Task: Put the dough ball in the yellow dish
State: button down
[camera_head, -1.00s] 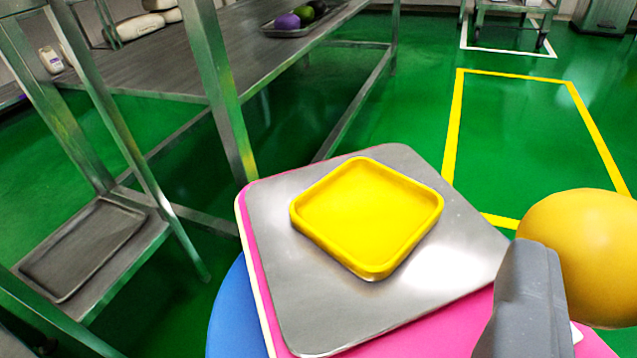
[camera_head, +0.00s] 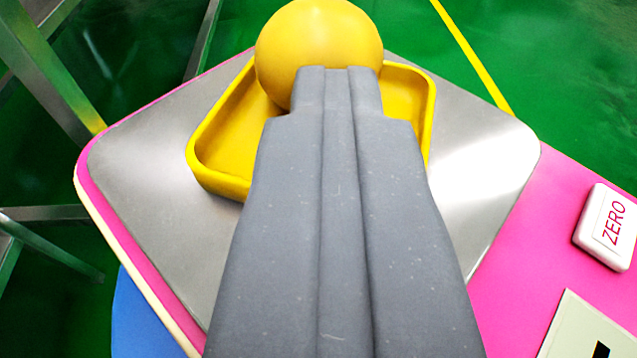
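The dough ball (camera_head: 318,45) is a smooth yellow-orange ball at the top middle of the view. The grey fingers of my gripper (camera_head: 338,78) reach up from the bottom of the view and overlap the ball's lower edge. The ball appears held at the fingertips, though the grip's contact faces are hidden. The yellow dish (camera_head: 225,184) is a shallow square dish with a raised rim. It lies behind and below the ball and fingers, which hide its middle. The ball overlaps its far part in view; I cannot tell whether it touches the dish.
The dish sits on a square steel plate (camera_head: 150,190) on a pink scale (camera_head: 520,270). A white ZERO button (camera_head: 610,228) and a pale label panel (camera_head: 585,330) are at the right. Metal table legs (camera_head: 45,75) stand at the left over green floor.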

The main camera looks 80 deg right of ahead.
jog(key=c, duration=0.9)
grip_release()
jog(key=shift+f, duration=0.15)
jog(key=shift+a, duration=0.1)
jog(key=p+v, duration=0.1)
jog(key=v, duration=1.1)
jog(key=shift+p, duration=0.4)
